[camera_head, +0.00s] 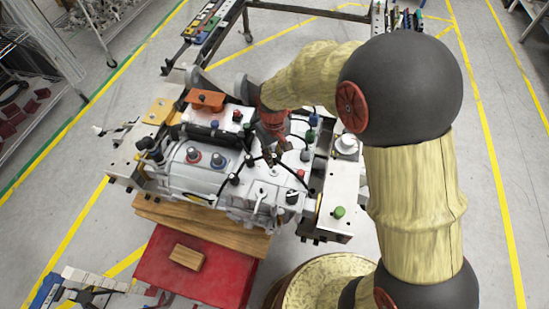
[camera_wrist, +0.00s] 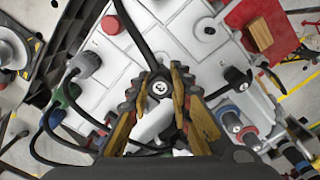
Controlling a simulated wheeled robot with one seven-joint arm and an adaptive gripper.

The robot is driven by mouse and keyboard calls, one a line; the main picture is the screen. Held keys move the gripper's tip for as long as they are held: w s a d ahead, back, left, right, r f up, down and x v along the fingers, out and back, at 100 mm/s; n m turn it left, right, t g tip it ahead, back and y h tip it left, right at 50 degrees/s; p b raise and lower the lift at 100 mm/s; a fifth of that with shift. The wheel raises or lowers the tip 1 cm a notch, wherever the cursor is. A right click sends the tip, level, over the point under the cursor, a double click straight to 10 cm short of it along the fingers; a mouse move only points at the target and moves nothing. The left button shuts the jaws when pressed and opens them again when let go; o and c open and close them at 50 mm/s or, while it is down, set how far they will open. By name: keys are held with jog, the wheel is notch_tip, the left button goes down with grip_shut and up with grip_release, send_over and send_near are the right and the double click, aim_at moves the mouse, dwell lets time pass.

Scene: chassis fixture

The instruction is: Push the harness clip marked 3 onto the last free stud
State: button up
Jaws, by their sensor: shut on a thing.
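My gripper (camera_wrist: 158,92) is shut, with its gold and black serrated fingers on either side of a small clip (camera_wrist: 159,88) with a pale round face and a dark mark too small to read. A black cable runs from above down to the fingertips, and a loop of it lies below them. The head view shows my gripper (camera_head: 272,153) low over the right part of the white housing (camera_head: 190,178). I cannot tell which stud is free.
Black cables and a grey connector (camera_wrist: 84,64) lie left of the fingers in the wrist view. Blue-banded connectors (camera_wrist: 232,119) stand at the right. In the head view a red platform (camera_head: 205,268) with a wooden block (camera_head: 187,257) is in front; a green knob (camera_head: 339,212) stands right.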

aim_at(274, 169)
notch_tip(274, 169, down, 4)
jog(key=shift+r+b, duration=0.15)
jog(key=shift+b, duration=1.1)
jog(key=shift+r, duration=0.1)
jog(key=shift+p, duration=0.5)
jog(key=shift+f, duration=0.2)
jog(key=shift+c, duration=0.2)
jog(key=shift+f+b, duration=0.5)
jog(key=shift+f, duration=0.3)
jog(key=shift+f, duration=0.5)
jog(key=o, duration=0.8)
jog(key=shift+o, duration=0.6)
jog(key=shift+r, duration=0.15)
